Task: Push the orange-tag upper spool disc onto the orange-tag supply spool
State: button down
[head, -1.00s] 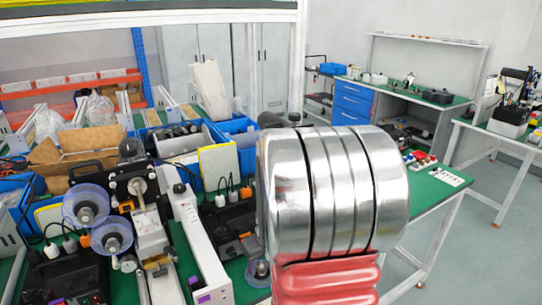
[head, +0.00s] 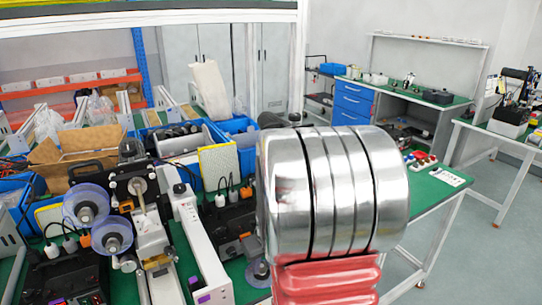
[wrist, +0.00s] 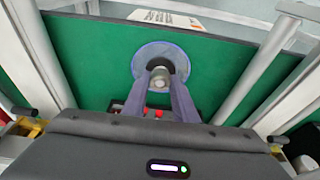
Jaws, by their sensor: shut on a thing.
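My gripper (wrist: 162,77) shows in the wrist view, its two dark fingers shut on a round disc (wrist: 147,52) with a clear blue-edged rim and a dark hub. The disc is in front of a green bench top. No orange tag can be made out on it. In the head view my arm hides the gripper and this disc. At the left, a coder machine (head: 150,235) carries an upper clear blue spool (head: 78,197) and a lower one (head: 108,228). A small orange patch shows beside them. Which spool bears the orange tag cannot be told.
Another clear disc (head: 256,272) shows low beside my arm, partly hidden. Blue bins (head: 243,150) and black boxes crowd the bench behind the machine. Red buttons and a white label (head: 451,177) are on the green bench at right. Open floor lies beyond.

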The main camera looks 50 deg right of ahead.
jog(key=shift+w+v, duration=0.2)
jog(key=shift+v, duration=0.6)
jog(key=shift+w+v, duration=0.15)
jog(key=shift+v, duration=0.65)
jog(key=shift+w+v, duration=0.2)
jog(key=shift+v, duration=0.65)
jog(key=shift+d+r, duration=0.1)
jog(key=shift+d, duration=0.05)
jog(key=shift+s, duration=0.1)
